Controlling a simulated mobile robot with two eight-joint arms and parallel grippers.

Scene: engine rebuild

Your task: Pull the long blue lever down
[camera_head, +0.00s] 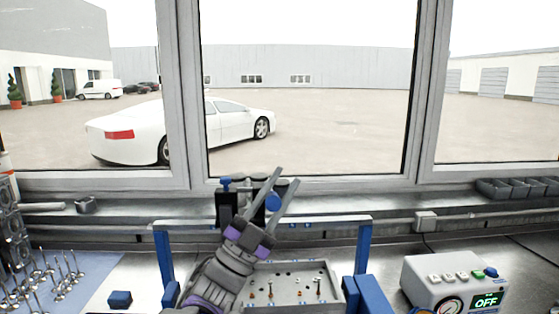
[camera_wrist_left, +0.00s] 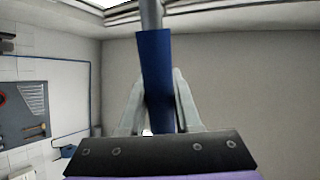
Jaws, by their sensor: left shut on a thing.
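The long blue lever (camera_wrist_left: 155,65) shows in the left wrist view as a blue handle with a grey rod running up from it. My left gripper (camera_wrist_left: 160,78) is shut on the blue handle, with one finger along each side. In the head view my left gripper (camera_head: 287,176) points up and away over the blue-framed fixture. The end of the blue handle (camera_head: 273,202) shows between its fingers there. The rest of the lever is hidden behind my gripper and wrist. My right gripper is in neither view.
A grey tray (camera_head: 322,270) with small parts lies inside the blue frame (camera_head: 364,245). A control box (camera_head: 455,283) with an "OFF" display stands at right. Several valves (camera_head: 60,280) stand on a blue mat at left. The window sill is behind.

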